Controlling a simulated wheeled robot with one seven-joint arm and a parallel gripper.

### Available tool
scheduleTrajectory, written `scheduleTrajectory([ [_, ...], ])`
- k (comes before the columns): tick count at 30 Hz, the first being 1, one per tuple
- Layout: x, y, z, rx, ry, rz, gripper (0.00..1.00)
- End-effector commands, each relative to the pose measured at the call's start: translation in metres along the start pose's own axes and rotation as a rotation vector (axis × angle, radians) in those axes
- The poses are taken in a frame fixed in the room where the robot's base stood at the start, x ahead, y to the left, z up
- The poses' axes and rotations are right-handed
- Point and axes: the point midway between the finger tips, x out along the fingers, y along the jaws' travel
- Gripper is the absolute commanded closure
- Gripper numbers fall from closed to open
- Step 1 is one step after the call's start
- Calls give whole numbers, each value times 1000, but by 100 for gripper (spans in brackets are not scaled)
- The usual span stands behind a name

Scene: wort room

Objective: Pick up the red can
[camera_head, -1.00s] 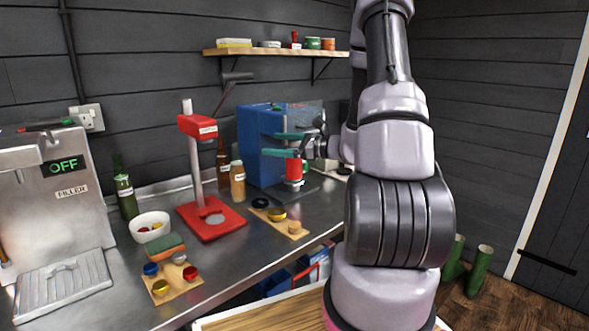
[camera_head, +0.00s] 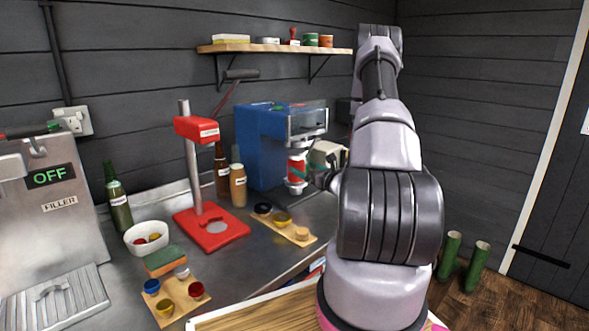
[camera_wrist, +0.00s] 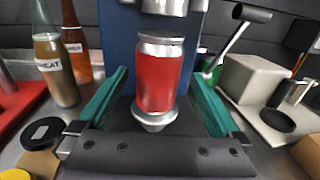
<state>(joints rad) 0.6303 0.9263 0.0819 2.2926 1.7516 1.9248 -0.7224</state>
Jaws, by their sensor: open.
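The red can (camera_wrist: 159,77) stands upright on a small round metal pedestal (camera_wrist: 154,118) of the blue machine, below its metal head. In the head view the can (camera_head: 297,167) shows its red side under the machine's head. My gripper (camera_wrist: 157,85) is open, with one green finger on each side of the can in the wrist view. Gaps show between the fingers and the can. In the head view only a small part of the fingers (camera_head: 318,177) shows, to the right of the can and partly hidden by my arm.
The blue machine (camera_head: 262,140) stands behind the can. Two bottles (camera_head: 238,186) and a red press (camera_head: 208,229) stand to its left. A wooden board with lids (camera_head: 309,239) lies in front. A pale grey device (camera_wrist: 248,79) is to the right.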

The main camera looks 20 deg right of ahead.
Motion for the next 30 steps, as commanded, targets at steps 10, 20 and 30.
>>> scheduleTrajectory([
  [10, 36, 2, -2, 0, 0, 3, 0],
  [20, 77, 2, -4, 0, 0, 2, 0],
  [30, 79, 2, -5, 0, 1, 2, 34],
])
